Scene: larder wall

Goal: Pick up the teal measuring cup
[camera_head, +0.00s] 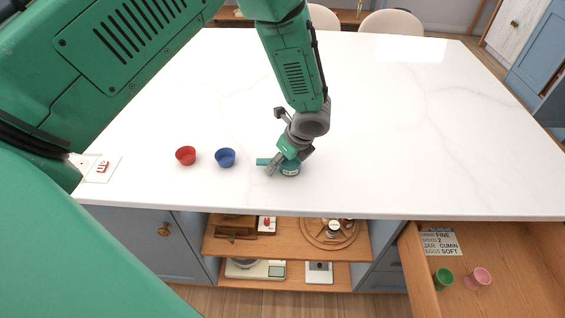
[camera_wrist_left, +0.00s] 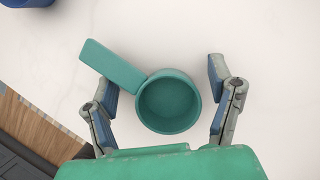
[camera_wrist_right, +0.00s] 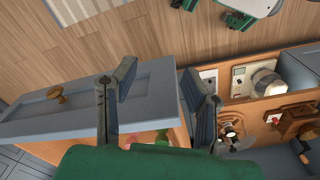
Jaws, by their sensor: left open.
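The teal measuring cup (camera_head: 289,169) stands on the white counter near its front edge, its handle pointing left. In the left wrist view the cup (camera_wrist_left: 168,102) is upright and empty inside, with its flat handle (camera_wrist_left: 112,66) toward the upper left. My left gripper (camera_head: 287,166) is right at the cup in the head view. In the left wrist view my left gripper (camera_wrist_left: 163,92) is open, with one finger on each side of the cup and gaps showing. The handle reaches over near the left finger. My right gripper (camera_wrist_right: 162,88) is open and empty, with the drawer and floor beyond.
A blue cup (camera_head: 225,157) and a red cup (camera_head: 186,155) stand left of the teal one. An open drawer (camera_head: 500,250) at lower right holds a green cup (camera_head: 443,279) and a pink cup (camera_head: 479,278). Open shelves (camera_head: 225,243) lie below the counter. The counter's right side is clear.

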